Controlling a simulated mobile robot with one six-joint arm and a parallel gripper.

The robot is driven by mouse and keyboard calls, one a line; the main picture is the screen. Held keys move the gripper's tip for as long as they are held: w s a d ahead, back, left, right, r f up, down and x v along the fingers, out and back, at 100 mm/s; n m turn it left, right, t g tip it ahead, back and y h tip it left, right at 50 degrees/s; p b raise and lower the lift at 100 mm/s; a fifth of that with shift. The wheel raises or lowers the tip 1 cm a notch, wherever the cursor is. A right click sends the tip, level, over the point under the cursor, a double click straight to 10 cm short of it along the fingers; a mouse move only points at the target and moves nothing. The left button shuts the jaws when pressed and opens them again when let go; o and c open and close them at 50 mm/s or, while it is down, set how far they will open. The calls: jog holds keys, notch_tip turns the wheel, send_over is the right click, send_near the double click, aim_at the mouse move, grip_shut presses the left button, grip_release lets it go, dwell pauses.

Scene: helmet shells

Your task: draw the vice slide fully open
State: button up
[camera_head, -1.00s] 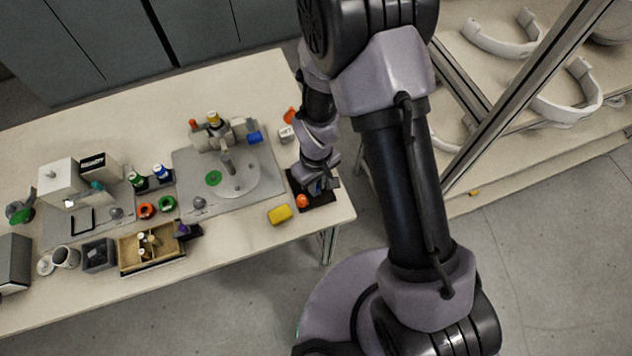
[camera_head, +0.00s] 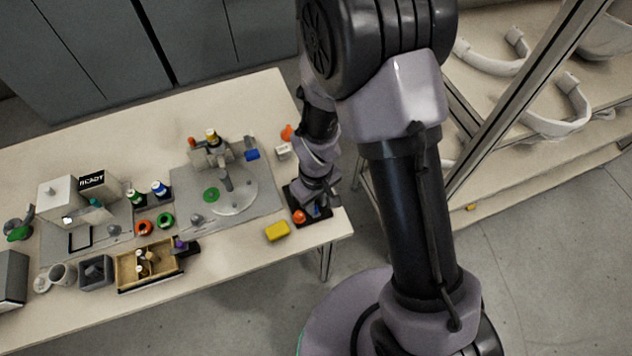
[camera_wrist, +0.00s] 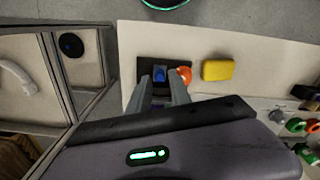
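In the wrist view, the black plate (camera_wrist: 145,70), the blue part (camera_wrist: 160,73) and the orange knob (camera_wrist: 185,76) lie beyond my fingers. My gripper (camera_wrist: 160,76) is open there, with a gap between the fingertips. I cannot make out how far the slide is open.
A yellow block (camera_head: 277,231) lies left of the plate, with a white box (camera_head: 283,151) behind. A grey board (camera_head: 190,225) carries a round fixture farther left. A wooden tray (camera_head: 120,270) stands at the table front. A metal-framed shelf (camera_head: 470,150) is at right.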

notch_tip(320, 180, up, 14)
jog(key=p, duration=0.4)
jog(key=shift+r, duration=0.2)
notch_tip(320, 180, up, 6)
jog(key=m+t+y+b, duration=0.1)
jog(key=m+t+b, duration=0.1)
jog(key=m+b, duration=0.25)
send_over(317, 209)
jog(key=s+d, duration=0.1)
jog(key=d, duration=0.2)
jog(key=s+d+r+m+t+b, duration=0.1)
jog(key=s+r+m+t+b, duration=0.1)
jog(key=s, duration=0.3)
jog(key=s+d+r+m+t+y+b, duration=0.1)
jog(key=s+d+r+m+b, duration=0.1)
jog(key=s+r+m+b, duration=0.1)
jog(key=shift+s+d+r+m+t+b, duration=0.3)
jog(key=shift+s+r+m+t+b, duration=0.15)
jog(key=shift+s+m, duration=0.5)
